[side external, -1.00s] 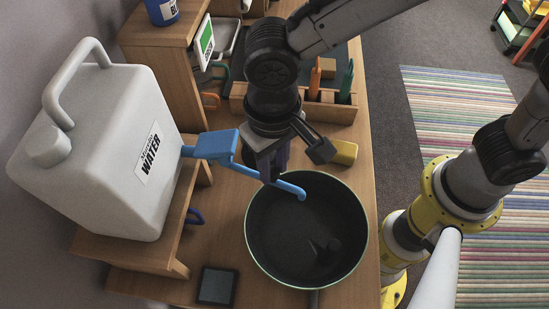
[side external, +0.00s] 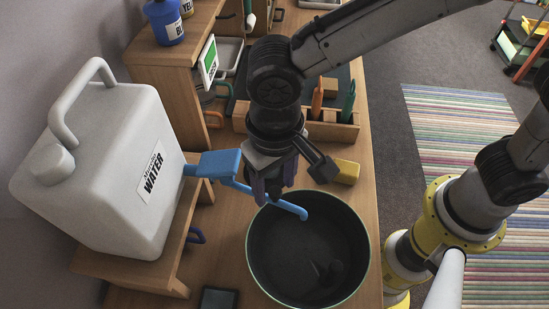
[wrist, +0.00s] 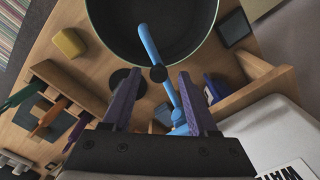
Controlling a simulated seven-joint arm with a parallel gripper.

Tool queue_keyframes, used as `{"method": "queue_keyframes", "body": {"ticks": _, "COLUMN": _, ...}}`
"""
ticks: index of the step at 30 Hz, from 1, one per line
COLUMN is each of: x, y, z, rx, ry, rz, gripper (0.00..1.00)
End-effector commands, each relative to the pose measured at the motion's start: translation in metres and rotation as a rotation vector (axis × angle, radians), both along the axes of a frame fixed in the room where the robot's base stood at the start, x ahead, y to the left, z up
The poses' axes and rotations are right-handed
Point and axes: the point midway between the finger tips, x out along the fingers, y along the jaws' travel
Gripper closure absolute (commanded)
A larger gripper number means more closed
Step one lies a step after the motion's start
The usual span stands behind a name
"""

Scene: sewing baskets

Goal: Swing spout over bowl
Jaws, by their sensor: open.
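The blue spout (side external: 290,207) runs from the white water container (side external: 115,165) on the left, and its bent tip hangs over the dark bowl (side external: 252,262) near the back rim. In the wrist view the spout (wrist: 150,45) also reaches over the bowl (wrist: 100,20). My gripper (side external: 272,192) is open above the spout, close to the bowl's back left rim. In the wrist view the spout passes between the fingers of my gripper (wrist: 155,85). I cannot tell whether either finger touches it.
A yellow block (side external: 346,172) lies behind the bowl. A wooden tool holder (side external: 345,131) stands farther back. A wooden stand (side external: 130,272) carries the container. A dark flat square (side external: 218,299) lies at the front. Blue jars (side external: 166,24) sit on a shelf.

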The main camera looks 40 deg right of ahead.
Motion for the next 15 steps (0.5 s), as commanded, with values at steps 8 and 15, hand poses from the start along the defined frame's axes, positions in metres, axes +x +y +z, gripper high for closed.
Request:
{"method": "queue_keyframes", "body": {"ticks": 8, "x": 0.001, "y": 0.001, "z": 0.053, "rx": 0.006, "ry": -0.004, "rz": 0.0, "gripper": 0.41}}
{"method": "queue_keyframes", "body": {"ticks": 15, "x": 0.0, "y": 0.001, "z": 0.102, "rx": 0.005, "ry": -0.004, "rz": 0.0, "gripper": 0.41}}
